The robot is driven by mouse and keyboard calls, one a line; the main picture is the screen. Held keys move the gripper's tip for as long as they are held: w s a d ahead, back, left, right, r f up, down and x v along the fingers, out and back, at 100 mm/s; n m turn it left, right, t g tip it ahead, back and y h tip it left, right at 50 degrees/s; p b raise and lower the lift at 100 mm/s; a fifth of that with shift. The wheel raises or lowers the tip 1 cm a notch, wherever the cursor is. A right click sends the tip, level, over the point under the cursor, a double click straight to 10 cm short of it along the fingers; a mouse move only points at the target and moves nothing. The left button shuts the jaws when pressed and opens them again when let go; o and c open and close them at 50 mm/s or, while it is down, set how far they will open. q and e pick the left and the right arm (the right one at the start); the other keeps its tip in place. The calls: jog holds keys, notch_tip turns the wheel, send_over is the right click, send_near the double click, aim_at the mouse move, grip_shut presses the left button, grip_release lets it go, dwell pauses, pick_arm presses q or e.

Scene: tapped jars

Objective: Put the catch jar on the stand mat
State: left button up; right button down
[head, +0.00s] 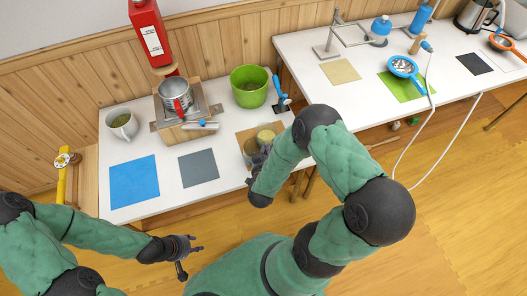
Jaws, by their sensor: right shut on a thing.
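My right gripper (257,160) is at the front edge of the white table, shut on a greyish jar (250,146), which seems to be the catch jar. My own arm and fingers hide part of it. A jar with yellowish content (266,136) stands right behind it. Both are over a brown mat (243,135). A blue mat (134,181) and a dark grey mat (198,166) lie bare to the left. I cannot tell which mat is the stand mat. My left gripper (190,258) is open and empty, in front of the table and apart from it.
A metal pot (176,98) sits on a wooden stand with a blue-handled tap (201,124), below a red dispenser (149,34). A green pot (249,88) and a white mug (122,124) stand near the back. A second table (350,100) stands to the right.

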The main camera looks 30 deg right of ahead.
jog(key=shift+r, duration=0.5)
notch_tip(320, 180, up, 2)
jog(key=shift+r+p, duration=0.25)
jog(key=shift+p, duration=0.65)
jog(key=s+a+r+p, duration=0.7)
jog(key=s+a+r, duration=0.1)
jog(key=a, duration=0.3)
jog(key=shift+a+r+p, duration=0.15)
jog(key=shift+r+p, duration=0.15)
jog(key=shift+r, duration=0.3)
jog(key=w+r+n+t+y, duration=0.1)
jog(key=w+r+n+y, duration=0.1)
jog(key=w+n+y, duration=0.1)
jog(key=w+r+n+t+y, duration=0.1)
jog(key=w+n+y, duration=0.3)
jog(key=w, duration=0.4)
jog(key=shift+w+a+r+t+y, duration=0.25)
jog(key=shift+a+r+t+y, duration=0.15)
jog(key=shift+r+y, duration=0.4)
